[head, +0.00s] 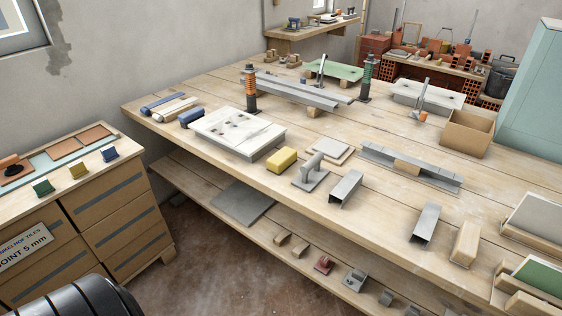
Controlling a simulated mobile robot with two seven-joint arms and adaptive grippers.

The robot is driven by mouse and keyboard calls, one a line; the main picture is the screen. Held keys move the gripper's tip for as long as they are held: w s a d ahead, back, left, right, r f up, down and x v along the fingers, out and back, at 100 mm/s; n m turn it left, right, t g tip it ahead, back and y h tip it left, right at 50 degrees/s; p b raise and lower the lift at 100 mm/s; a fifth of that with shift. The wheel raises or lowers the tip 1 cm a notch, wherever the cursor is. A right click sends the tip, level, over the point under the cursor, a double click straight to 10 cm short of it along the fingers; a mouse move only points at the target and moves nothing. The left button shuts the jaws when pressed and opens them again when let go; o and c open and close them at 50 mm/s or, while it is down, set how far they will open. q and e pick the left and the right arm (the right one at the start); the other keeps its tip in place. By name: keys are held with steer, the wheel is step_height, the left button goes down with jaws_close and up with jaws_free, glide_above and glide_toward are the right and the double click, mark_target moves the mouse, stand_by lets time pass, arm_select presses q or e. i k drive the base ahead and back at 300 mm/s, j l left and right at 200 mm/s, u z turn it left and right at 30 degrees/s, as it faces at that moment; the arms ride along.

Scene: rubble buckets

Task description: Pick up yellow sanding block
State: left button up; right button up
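A yellow block (282,160) with rounded edges lies on the wooden workbench, near its front edge. It sits just right of a stack of whitish boards (238,132) and left of a grey trowel-like tool with an upright handle (311,173). The block appears clear on top, with nothing resting on it. Neither of my grippers shows in the head view.
The workbench (330,130) also bears metal channels (345,188), spring-coiled posts (250,88), a cardboard box (467,134) and wooden blocks (465,242). A lower shelf (262,228) runs beneath its front edge. The drawer cabinet (110,207) stands left, with bare floor between.

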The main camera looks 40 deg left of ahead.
mark_target(281, 160)
steer(key=u, duration=1.15)
steer(key=i+j+z, duration=0.25)
steer(key=i, duration=0.15)
steer(key=i+j+z, duration=0.1)
steer(key=i+z, duration=0.15)
steer(key=i, duration=0.15)
